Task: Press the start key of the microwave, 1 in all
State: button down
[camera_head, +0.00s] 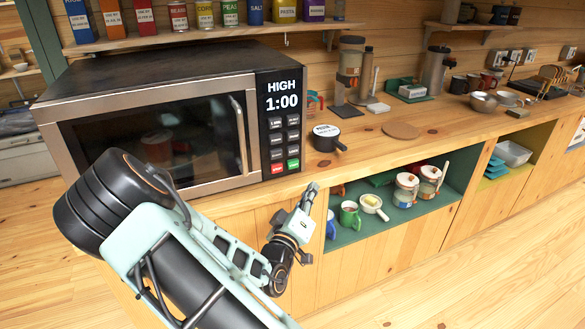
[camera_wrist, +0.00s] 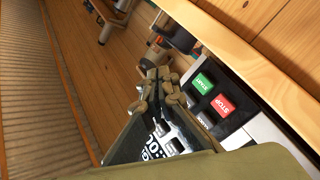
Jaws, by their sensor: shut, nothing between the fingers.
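The microwave (camera_head: 150,75) stands on the wooden counter with its door shut and its display reading "HIGH 1:00". Its green start key (camera_head: 293,164) is at the bottom right of the key panel, beside the red stop key (camera_head: 277,168). In the wrist view the start key (camera_wrist: 202,83) and the stop key (camera_wrist: 222,105) both show clearly, with their labels turned. My gripper (camera_head: 312,188) is shut and empty, below and to the right of the start key in the head view. In the wrist view its fingertips (camera_wrist: 158,76) appear left of the start key, apart from it in the picture.
A black lidded pot (camera_head: 327,138) stands on the counter just right of the microwave. Below the counter, an open green shelf (camera_head: 345,247) holds mugs, a small pan and jars. A shelf of labelled tins (camera_head: 145,18) hangs above the microwave. The floor at front right is clear.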

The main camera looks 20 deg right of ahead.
aim_at(293, 164)
jog(key=shift+w, duration=0.15)
jog(key=w, duration=0.8)
jog(key=shift+w+a, duration=0.15)
jog(key=shift+w, duration=0.15)
jog(key=shift+b, duration=0.3)
dwell(1.1)
jog(key=shift+w, duration=0.4)
